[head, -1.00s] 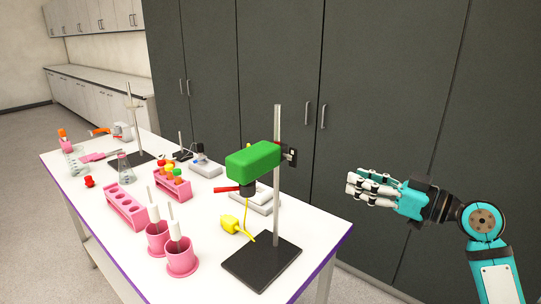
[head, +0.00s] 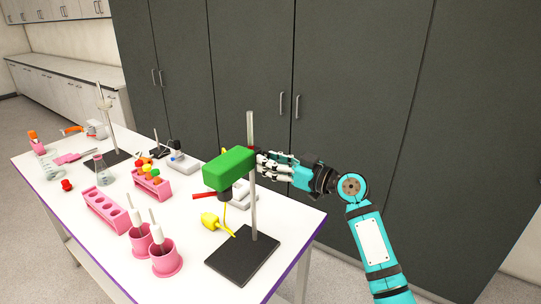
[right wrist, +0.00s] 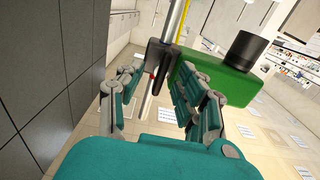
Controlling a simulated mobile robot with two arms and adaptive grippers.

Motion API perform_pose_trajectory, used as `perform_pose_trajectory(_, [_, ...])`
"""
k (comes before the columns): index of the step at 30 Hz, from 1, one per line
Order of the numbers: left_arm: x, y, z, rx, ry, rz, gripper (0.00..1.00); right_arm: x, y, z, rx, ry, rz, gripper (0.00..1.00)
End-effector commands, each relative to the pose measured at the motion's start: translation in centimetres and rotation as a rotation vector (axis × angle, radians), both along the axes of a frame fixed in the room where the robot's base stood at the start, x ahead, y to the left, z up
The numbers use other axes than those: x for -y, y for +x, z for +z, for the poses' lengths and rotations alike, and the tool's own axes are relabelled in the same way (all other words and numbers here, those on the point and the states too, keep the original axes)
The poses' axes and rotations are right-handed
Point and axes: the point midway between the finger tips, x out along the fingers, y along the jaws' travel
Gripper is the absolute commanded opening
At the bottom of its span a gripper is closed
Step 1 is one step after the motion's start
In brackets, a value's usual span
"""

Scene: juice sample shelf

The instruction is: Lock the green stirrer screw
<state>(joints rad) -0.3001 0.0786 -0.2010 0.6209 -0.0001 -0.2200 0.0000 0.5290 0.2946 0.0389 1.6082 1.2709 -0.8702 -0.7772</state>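The green stirrer (head: 229,168) is clamped high on a metal rod (head: 254,206) rising from a black base (head: 243,258). It also shows in the right wrist view (right wrist: 228,83), with a black clamp piece (right wrist: 160,56) between it and the rod. My right gripper (head: 265,164) is just right of the rod at the stirrer's height. In the right wrist view its fingers (right wrist: 156,88) are spread, with the clamp piece ahead of the gap. In the head view the screw is hidden behind the fingers and rod. My left gripper is not in view.
The white table (head: 208,272) also holds pink cups (head: 168,264), a pink rack (head: 104,211), a yellow object (head: 215,222) and a second stand (head: 103,115) at the back. Dark cabinets (head: 350,100) stand behind. The floor right of the table is clear.

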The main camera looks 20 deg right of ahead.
Motion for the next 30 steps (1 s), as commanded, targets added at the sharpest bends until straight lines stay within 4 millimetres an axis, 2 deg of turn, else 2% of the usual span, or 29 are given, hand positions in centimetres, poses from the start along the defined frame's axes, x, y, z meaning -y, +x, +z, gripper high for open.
perform_pose_trajectory(10, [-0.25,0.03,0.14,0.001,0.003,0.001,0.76,-0.24,0.34,-0.02,0.001,-0.002,-0.001,0.36])
perform_pose_trajectory(18, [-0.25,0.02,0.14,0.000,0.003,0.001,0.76,-0.22,0.32,-0.03,0.000,-0.001,-0.001,0.01])
perform_pose_trajectory(30, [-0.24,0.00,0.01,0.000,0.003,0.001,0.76,-0.19,0.33,-0.06,-0.017,0.021,-0.001,0.00])
